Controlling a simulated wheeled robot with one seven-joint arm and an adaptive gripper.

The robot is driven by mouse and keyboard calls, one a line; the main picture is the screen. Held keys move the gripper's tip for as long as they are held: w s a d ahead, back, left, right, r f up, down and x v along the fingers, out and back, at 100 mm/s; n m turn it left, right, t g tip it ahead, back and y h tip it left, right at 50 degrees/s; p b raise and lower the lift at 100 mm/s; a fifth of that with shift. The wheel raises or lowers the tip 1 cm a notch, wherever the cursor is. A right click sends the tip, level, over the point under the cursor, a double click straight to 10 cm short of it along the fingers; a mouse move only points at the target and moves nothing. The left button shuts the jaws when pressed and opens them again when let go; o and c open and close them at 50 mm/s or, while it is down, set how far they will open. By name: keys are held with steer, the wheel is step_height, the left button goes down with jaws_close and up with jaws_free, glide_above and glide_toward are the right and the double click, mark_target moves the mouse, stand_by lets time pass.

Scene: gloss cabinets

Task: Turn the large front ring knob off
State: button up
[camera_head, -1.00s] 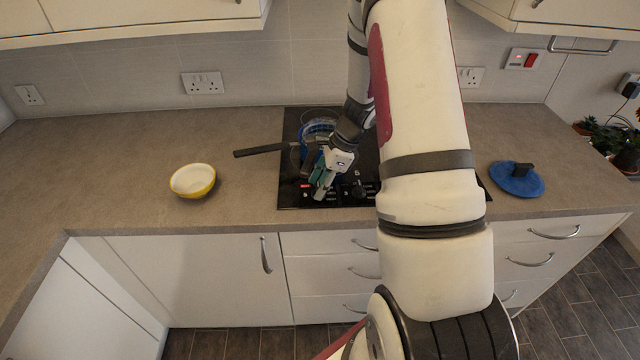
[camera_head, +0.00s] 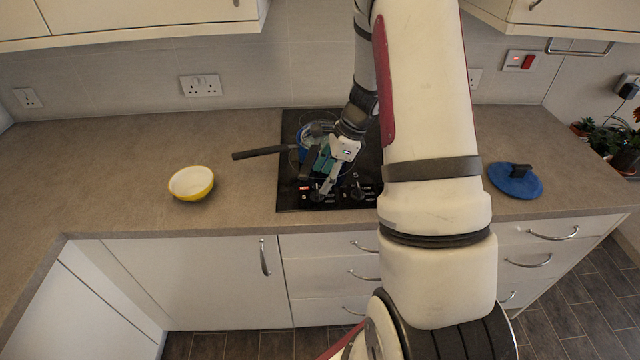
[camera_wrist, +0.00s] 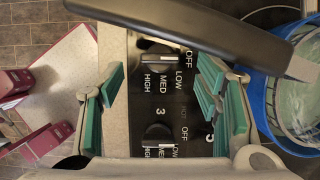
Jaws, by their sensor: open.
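The black hob (camera_head: 290,160) is set in the worktop, with control knobs along its front edge. In the wrist view two dark knobs show, one upper (camera_wrist: 160,62) and one lower (camera_wrist: 158,143). Each has a pale bar and OFF, LOW, MED and HIGH marks; a 3 is printed between them. I cannot tell for sure which one is the large front ring's. My gripper (camera_wrist: 165,100) is open, its teal pads either side of the knob strip, with nothing held between them. In the head view my gripper (camera_head: 324,178) is over the hob front and partly covers the knobs.
A blue-rimmed pan (camera_wrist: 262,95) stands on the hob, its dark handle (camera_head: 262,151) reaching left. In the wrist view the handle (camera_wrist: 200,25) crosses above the knobs. A yellow bowl (camera_head: 191,183) is left of the hob, a blue lid (camera_head: 514,184) right.

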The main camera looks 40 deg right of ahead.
steer(key=v, duration=0.8)
